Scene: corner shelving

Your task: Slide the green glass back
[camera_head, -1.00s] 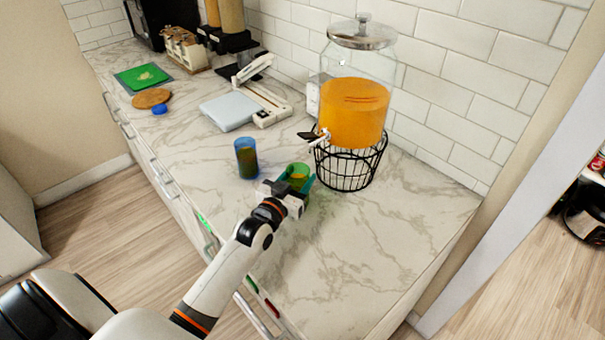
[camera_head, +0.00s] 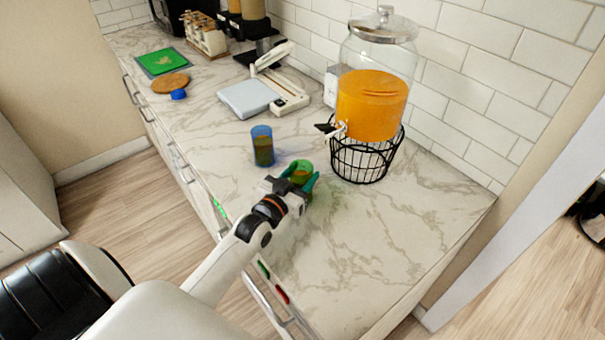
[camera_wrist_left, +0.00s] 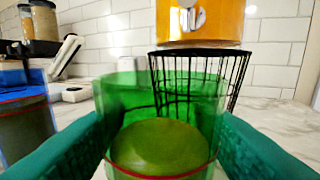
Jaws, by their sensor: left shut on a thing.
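The green glass (camera_head: 302,167) stands on the marble counter, in front of and left of the juice dispenser. It holds a yellow-green content. My left gripper (camera_head: 301,176) is shut on it, with one teal finger on each side. In the left wrist view the green glass (camera_wrist_left: 160,112) fills the middle between the two teal fingers and looks upright. Its base is hidden there. My right gripper is not in view.
A blue glass (camera_head: 262,146) stands close by, behind and left of the green glass. The orange juice dispenser (camera_head: 372,105) sits on a black wire stand (camera_head: 362,160). A white scale (camera_head: 247,98) is farther back. The counter's right front is bare.

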